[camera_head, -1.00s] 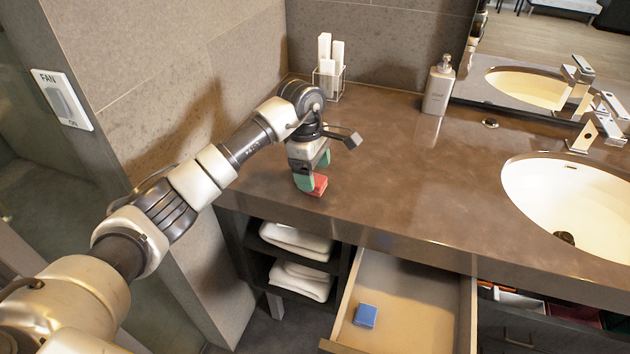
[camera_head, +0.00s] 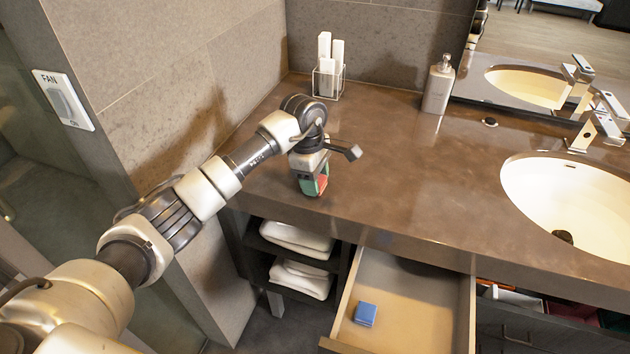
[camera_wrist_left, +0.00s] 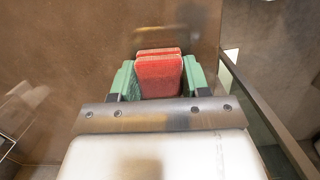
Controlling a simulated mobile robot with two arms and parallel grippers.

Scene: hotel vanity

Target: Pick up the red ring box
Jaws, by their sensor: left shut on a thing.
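The red ring box (camera_wrist_left: 160,78) is between the green fingers of my left gripper (camera_wrist_left: 160,82) in the left wrist view. In the head view a little of the red box (camera_head: 322,182) shows between the fingers of my left gripper (camera_head: 314,186), near the counter's front left part. The gripper is shut on the box. The fingers hide much of the box in the head view, and I cannot tell whether it still touches the counter. My right gripper is not in view.
The brown counter (camera_head: 420,190) is clear around the gripper. A wire holder (camera_head: 329,82) with white items, a soap dispenser (camera_head: 438,86) and a sink (camera_head: 570,195) stand farther off. Below, an open drawer (camera_head: 400,310) holds a blue box (camera_head: 365,314). Towels (camera_head: 297,240) lie on shelves.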

